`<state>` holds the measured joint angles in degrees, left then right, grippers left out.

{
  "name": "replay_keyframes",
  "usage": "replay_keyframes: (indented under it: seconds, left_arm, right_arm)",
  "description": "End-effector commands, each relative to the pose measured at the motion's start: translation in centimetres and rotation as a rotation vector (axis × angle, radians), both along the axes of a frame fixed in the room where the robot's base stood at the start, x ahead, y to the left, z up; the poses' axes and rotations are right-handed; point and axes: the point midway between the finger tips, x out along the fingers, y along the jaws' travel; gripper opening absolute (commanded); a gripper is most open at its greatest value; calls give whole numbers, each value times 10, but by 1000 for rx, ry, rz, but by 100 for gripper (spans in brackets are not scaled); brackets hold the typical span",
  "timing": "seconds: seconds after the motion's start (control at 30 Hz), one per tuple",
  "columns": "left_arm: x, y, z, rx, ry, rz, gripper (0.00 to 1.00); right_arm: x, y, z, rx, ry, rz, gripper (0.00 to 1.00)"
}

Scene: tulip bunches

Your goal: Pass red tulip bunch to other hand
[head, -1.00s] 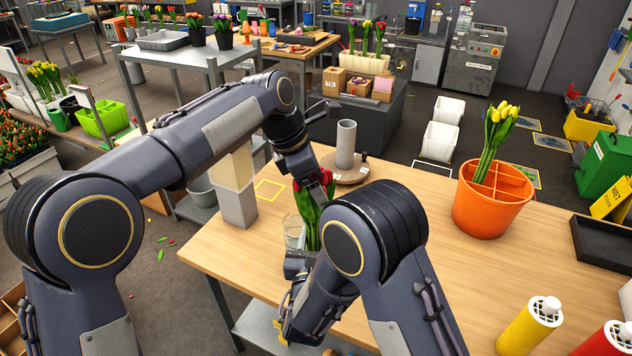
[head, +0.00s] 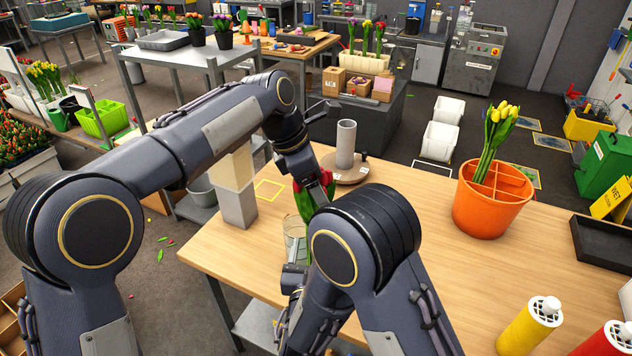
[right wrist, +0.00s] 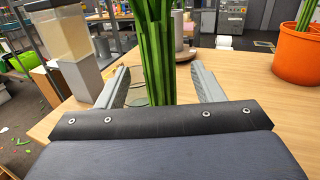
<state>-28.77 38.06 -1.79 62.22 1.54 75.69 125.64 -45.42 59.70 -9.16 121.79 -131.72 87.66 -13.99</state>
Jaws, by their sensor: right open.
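The red tulip bunch (head: 304,200) hangs upright in front of the left arm's end, with red heads at the top and green stems below. My left gripper (head: 318,184) is at the heads and appears shut on the bunch; its fingertips are hard to make out. In the right wrist view the green stems (right wrist: 157,55) pass between the two spread fingers of my right gripper (right wrist: 163,82), with gaps on both sides. In the head view my right forearm hides the lower stems and most of the right gripper.
A clear glass vessel (head: 294,232) stands on the wooden table (head: 420,260) beside the bunch. A grey cylinder (head: 346,145) stands on a round board behind. An orange divided pot (head: 490,205) with yellow tulips is at right. A tall block-shaped container (head: 238,200) stands at the left edge.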

Motion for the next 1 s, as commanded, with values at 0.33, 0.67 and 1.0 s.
replay_keyframes:
  seconds: [0.33, 0.67, 1.0]
  left_arm:
    - [0, 0, 1, -1, -1, 0, 49]
    - [0, 0, 1, -1, -1, 0, 49]
    - [0, 0, 1, -1, -1, 0, 49]
  right_arm:
    - [-68, 11, 0, -2, 1, 4, 61]
    - [-76, -22, 12, 66, 21, -136, 61]
    - [-115, -188, 32, 532, 159, -859, 61]
